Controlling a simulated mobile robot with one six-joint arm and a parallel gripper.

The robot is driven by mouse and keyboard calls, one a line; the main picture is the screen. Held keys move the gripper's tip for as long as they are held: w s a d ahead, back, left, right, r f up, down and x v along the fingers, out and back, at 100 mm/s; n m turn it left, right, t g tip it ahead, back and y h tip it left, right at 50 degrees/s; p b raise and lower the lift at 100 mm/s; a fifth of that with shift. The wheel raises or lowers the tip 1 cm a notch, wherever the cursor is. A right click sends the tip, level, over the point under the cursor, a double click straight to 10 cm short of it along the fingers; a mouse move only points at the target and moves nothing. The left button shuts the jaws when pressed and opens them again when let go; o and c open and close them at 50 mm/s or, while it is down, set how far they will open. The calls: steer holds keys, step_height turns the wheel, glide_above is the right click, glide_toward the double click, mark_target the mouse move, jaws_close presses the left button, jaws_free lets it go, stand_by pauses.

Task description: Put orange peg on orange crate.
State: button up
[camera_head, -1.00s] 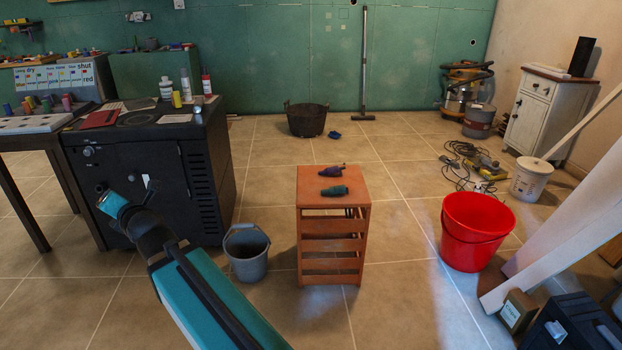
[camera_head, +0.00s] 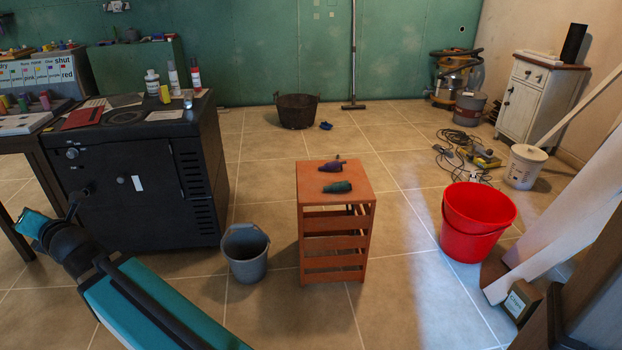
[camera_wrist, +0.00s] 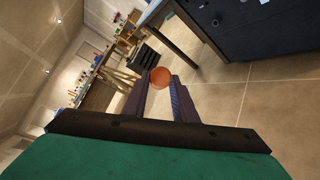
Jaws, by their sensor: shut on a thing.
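The orange peg (camera_wrist: 160,77) shows in the wrist view as a round orange end between the tips of my gripper (camera_wrist: 161,88). My gripper is shut on it and holds it up above the floor. In the head view my arm reaches to the lower left, and neither the gripper's fingers nor the peg can be made out. The orange crate (camera_head: 335,247) stands upright on the tiled floor near the middle of the head view, well to the right of my arm's end. Its slatted side faces me.
Two small dark tools, one purple (camera_head: 327,166) and one green (camera_head: 338,187), lie on the crate's top, leaving bare room around them. A grey bucket (camera_head: 246,262) stands left of the crate, a red bucket (camera_head: 474,225) right. A black cabinet (camera_head: 150,185) stands left.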

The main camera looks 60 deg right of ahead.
steer(key=shift+d, duration=0.2)
steer(key=s+d+f+m+g+h+b, duration=0.1)
steer(key=s+d+f+m+h, duration=0.2)
steer(key=d, duration=1)
steer(key=s+d+f+m+g+h+b, duration=0.15)
steer(key=d+f+h, duration=0.25)
steer(key=d, duration=0.9)
steer(key=s+d+f+m+g+h, duration=0.1)
steer(key=s+d+f+m+h, duration=0.25)
steer(key=d, duration=1.05)
steer(key=s+d+f+m+g+h+b, duration=0.1)
steer(key=s+d+f+m+g, duration=0.1)
steer(key=s+d, duration=0.7)
steer(key=s+d+f+m+g+h, duration=0.2)
steer(key=s+d+m+g, duration=0.1)
steer(key=s+d, duration=0.7)
steer(key=s+d+f+m+g+h+b, duration=0.1)
steer(key=s+d+f+m+g+h, duration=0.1)
steer(key=s+d, duration=0.8)
steer(key=d+m+g, duration=0.1)
steer(key=d+g, duration=0.1)
steer(key=shift+s+d+g+b, duration=0.15)
steer(key=shift+d+g+b, duration=0.05)
steer(key=shift+g+b, duration=0.15)
